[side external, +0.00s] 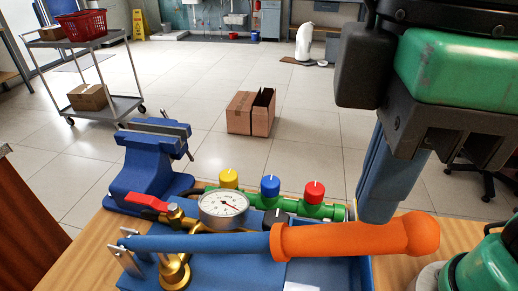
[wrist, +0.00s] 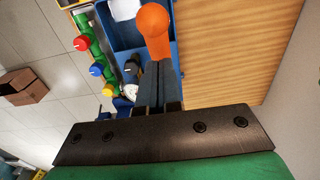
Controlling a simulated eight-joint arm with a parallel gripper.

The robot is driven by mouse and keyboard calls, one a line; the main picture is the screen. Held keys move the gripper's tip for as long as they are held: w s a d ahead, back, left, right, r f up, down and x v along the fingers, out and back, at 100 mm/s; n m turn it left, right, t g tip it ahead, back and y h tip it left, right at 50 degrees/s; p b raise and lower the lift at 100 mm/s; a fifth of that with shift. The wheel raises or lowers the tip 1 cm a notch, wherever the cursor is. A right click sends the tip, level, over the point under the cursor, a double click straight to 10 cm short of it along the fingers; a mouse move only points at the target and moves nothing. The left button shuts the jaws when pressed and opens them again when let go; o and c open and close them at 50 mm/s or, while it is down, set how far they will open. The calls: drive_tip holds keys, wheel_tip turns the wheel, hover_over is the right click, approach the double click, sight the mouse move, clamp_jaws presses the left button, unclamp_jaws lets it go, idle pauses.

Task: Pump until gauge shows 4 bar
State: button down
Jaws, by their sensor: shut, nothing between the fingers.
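The hand pump's lever lies nearly level, with an orange handle (side external: 350,236) over a blue tank (side external: 335,271). The round white gauge (side external: 222,206) stands behind the lever; its needle shows, but the scale is too small to read. My gripper (side external: 378,214) points down at the right, its fingertips just behind the orange handle. In the wrist view my gripper (wrist: 155,64) is shut and empty, its tips near the handle (wrist: 153,20); I cannot tell whether they touch. The gauge (wrist: 131,92) is partly hidden there beside the fingers.
A green manifold (side external: 253,204) with yellow, blue and red knobs lies behind the pump. A red valve lever (side external: 146,202) and a blue vise (side external: 146,164) stand left. A green object (side external: 490,266) sits at the right. The wooden bench (side external: 86,250) has bare patches.

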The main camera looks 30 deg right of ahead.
wheel_tip(320, 180, down, 12)
drive_tip(key=s+d, duration=0.1)
drive_tip(key=r, duration=0.8)
drive_tip(key=w+a+r, duration=0.1)
drive_tip(key=r, duration=0.3)
drive_tip(key=shift+r, duration=0.3)
drive_tip(key=shift+f, duration=0.15)
idle(2.6)
wheel_tip(320, 180, up, 5)
drive_tip(key=shift+r, duration=0.1)
idle(0.4)
